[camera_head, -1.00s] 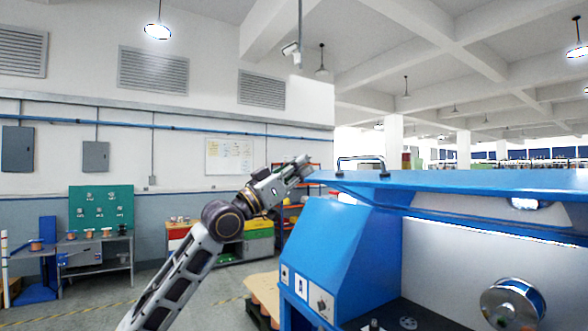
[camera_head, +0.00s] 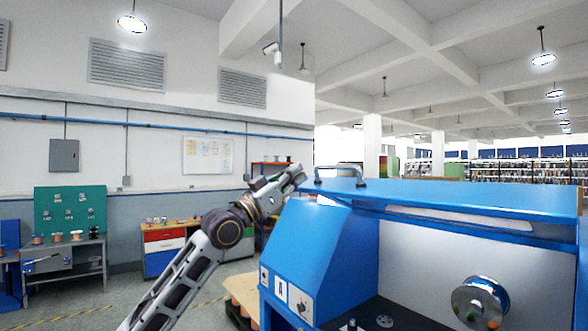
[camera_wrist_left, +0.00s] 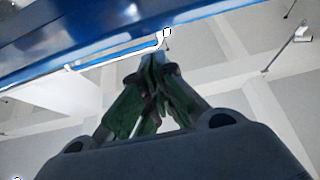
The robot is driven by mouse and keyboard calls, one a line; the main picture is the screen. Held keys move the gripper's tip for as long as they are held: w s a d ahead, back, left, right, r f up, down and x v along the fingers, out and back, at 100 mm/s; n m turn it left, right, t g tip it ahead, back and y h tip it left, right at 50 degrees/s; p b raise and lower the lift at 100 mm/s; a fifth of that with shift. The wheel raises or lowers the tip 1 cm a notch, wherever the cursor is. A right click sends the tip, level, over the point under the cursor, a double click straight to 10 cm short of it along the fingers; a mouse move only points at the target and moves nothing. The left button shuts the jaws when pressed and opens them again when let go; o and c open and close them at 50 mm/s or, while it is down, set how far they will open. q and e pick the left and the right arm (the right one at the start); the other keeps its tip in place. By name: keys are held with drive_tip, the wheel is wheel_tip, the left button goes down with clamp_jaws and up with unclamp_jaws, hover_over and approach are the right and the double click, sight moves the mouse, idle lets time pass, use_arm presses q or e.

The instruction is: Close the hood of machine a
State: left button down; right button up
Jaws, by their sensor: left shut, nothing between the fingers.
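Machine a (camera_head: 318,250) is a blue cabinet at the right of the head view, with a letter A label on its front left. Its blue hood (camera_head: 450,205) is raised over the work space, with a metal handle (camera_head: 340,167) on top near the left end. My left gripper (camera_head: 297,174) is shut and empty, just left of the hood's left end and close to the handle; I cannot tell whether it touches. In the left wrist view the shut fingers (camera_wrist_left: 157,60) point up toward the blue hood edge (camera_wrist_left: 60,62). My right gripper is not in view.
A metal spool (camera_head: 480,302) sits inside the machine against a pale back panel. A drawer cabinet (camera_head: 165,245) and a bench with a green board (camera_head: 70,208) stand along the wall.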

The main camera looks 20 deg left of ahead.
use_arm(q)
drive_tip(key=shift+w+d+f, duration=0.1)
drive_tip(key=shift+f, duration=0.75)
drive_tip(key=shift+f, duration=0.15)
